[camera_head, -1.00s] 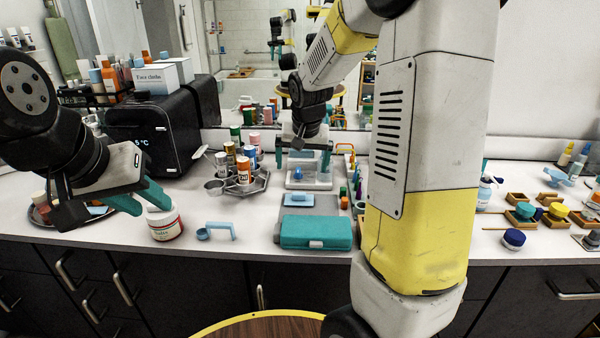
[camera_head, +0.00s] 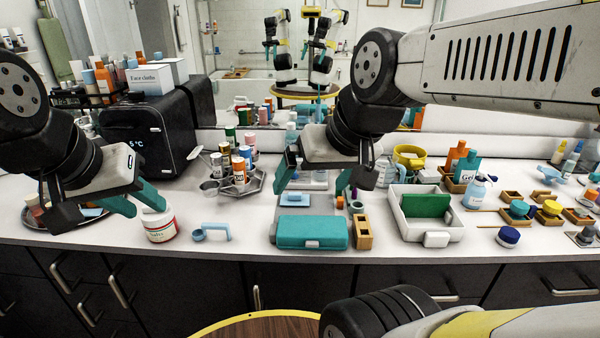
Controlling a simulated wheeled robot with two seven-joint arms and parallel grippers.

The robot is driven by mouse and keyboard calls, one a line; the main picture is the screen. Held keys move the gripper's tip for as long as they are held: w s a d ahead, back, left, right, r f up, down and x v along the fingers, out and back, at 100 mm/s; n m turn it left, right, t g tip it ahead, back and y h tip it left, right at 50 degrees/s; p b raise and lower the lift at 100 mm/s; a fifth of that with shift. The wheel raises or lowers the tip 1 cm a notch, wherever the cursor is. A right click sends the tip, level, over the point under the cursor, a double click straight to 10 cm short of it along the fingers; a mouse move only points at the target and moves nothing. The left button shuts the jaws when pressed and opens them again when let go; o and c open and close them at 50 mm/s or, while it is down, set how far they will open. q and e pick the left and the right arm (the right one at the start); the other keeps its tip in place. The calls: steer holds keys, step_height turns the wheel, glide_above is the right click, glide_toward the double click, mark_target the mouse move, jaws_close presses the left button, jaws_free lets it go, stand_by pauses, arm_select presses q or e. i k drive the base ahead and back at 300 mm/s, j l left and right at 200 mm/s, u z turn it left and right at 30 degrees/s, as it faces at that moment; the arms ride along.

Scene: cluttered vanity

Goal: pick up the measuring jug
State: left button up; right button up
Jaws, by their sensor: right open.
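A yellow vessel with a rounded handle (camera_head: 408,157) stands at the back right of centre, behind the white tray; it may be the measuring jug, but I cannot tell for sure. My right gripper (camera_head: 314,190) is open and empty, left of the yellow vessel and above the back of the teal-lidded box (camera_head: 312,232). Its wrist hides part of the counter behind it. My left gripper (camera_head: 146,208) is open at the left, just above or beside the jar with a red label (camera_head: 161,226); its fingers hold nothing that I can see.
A white tray with a green piece (camera_head: 425,230) and a small wooden holder (camera_head: 363,232) stand in front of the yellow vessel. A hexagonal rack of bottles (camera_head: 256,183) is left of my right gripper. Bare counter lies around the blue scoop (camera_head: 200,235).

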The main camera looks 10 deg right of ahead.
mark_target(388, 163)
steer(key=z, duration=0.5)
steer(key=i+l+z, duration=0.4)
steer(key=i, duration=0.2)
